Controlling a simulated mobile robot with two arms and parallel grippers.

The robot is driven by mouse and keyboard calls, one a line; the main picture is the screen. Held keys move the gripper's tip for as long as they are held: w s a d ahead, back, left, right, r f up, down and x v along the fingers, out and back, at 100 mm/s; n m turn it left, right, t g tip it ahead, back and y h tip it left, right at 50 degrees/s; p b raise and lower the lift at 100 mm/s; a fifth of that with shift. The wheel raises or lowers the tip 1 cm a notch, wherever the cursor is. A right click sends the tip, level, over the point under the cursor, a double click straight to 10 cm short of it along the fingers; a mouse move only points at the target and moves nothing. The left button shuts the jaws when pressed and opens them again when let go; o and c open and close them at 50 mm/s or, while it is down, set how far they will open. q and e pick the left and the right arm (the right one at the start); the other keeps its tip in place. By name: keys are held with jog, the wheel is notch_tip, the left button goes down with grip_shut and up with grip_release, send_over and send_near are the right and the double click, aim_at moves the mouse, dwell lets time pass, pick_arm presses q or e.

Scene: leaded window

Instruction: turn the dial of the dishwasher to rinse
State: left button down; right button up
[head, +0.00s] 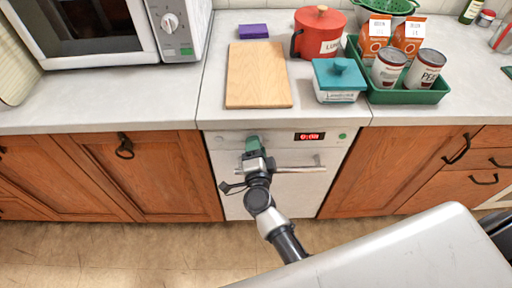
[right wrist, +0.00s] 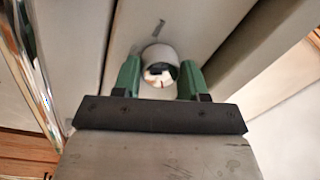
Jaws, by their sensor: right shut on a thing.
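The white dishwasher (head: 290,183) stands under the counter, its door closed, with a horizontal bar handle (head: 298,168) and a lit red display (head: 309,136). My right gripper (head: 252,143) is at the left part of its front panel and hides the dial in the head view. A short dark mark shows on the panel beyond the dial. The dial's setting cannot be read. My left gripper is not in view.
A wooden board (head: 258,75), a red pot (head: 319,35), a teal-lidded container (head: 338,80) and a green tray (head: 410,97) with cans and cartons stand on the counter above. A microwave (head: 95,30) is at left. Wooden cabinets (head: 150,175) flank the dishwasher.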

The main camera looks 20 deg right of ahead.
dwell(0.4)
jog(key=o, duration=0.9)
jog(key=b+v, duration=0.1)
jog(key=v, duration=1)
jog(key=shift+w+f, duration=0.1)
jog(key=s+f+n+g+y+p, duration=0.1)
jog(key=s+f+n+g+y, duration=0.25)
jog(key=f, duration=0.65)
jog(key=s+f+n+g+y, duration=0.1)
jog(key=s+f+n+g, duration=0.1)
jog(key=s+f+n, duration=0.55)
jog(key=s+f+n+g+y+p, duration=0.1)
jog(key=s+f+n+g+y, duration=0.15)
jog(key=f, duration=0.85)
jog(key=s+d+f+n+g+h, duration=0.1)
jog(key=s+d+f+n+g, duration=0.1)
jog(key=s, duration=0.4)
jog(key=s+d+f+n+g, duration=0.2)
jog(key=s+d+f+g, duration=0.2)
jog(key=s, duration=0.3)
jog(key=s+d+f+n+g+h+p, duration=0.1)
jog(key=s+d+f+n+g, duration=0.1)
jog(key=s+d+f, duration=0.3)
jog(key=shift+s+d+f+g+h, duration=0.15)
jog(key=shift+s+g, duration=0.1)
jog(key=shift+s, duration=0.2)
jog(key=shift+s+a+f+g+h, duration=0.15)
jog(key=shift+s+g, duration=0.1)
jog(key=shift+s, duration=0.2)
